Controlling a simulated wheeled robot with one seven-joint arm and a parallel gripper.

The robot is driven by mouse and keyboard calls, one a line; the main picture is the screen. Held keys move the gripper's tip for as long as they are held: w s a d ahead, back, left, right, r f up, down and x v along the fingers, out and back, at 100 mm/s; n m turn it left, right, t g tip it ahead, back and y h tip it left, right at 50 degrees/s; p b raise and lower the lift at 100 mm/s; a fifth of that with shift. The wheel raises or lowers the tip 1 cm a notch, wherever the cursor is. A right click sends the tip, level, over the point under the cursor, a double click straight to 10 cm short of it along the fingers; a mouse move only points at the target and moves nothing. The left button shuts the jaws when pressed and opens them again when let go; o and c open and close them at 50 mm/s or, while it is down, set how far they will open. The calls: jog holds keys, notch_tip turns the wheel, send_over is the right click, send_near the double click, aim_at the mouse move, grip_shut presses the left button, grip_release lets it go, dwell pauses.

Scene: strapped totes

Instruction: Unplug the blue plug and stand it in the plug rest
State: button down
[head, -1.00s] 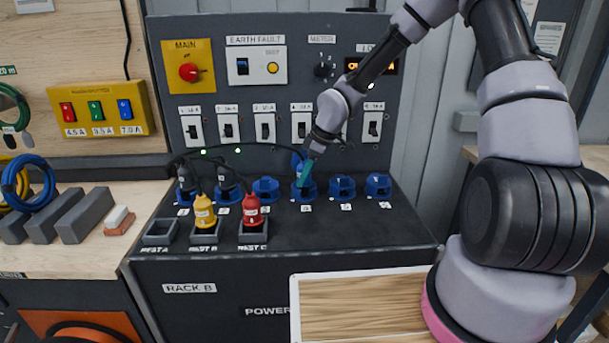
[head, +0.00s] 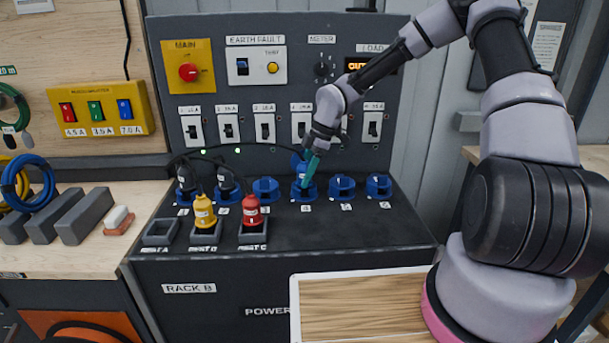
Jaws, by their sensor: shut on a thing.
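The blue plug (head: 299,168) stands at the fourth blue socket (head: 304,193) on the sloped black panel, partly hidden by my gripper. My gripper (head: 308,178) comes down from the upper right with its teal fingers shut on the blue plug. I cannot tell whether the plug is fully seated. The empty plug rest A (head: 160,236) is a grey square tray at the panel's left front. Rest B (head: 206,237) holds an upright yellow plug (head: 204,210). Rest C (head: 253,236) holds an upright red plug (head: 252,210).
Dark plugs (head: 226,180) with black cables fill the two leftmost sockets. Blue sockets (head: 342,187) flank the gripper. A row of breaker switches (head: 265,127) stands behind. A wood-topped tray (head: 365,308) is at the front; the panel's right front is clear.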

aim_at(301, 161)
jog(key=shift+r, duration=0.1)
dwell(0.3)
jog(key=shift+r, duration=3.35)
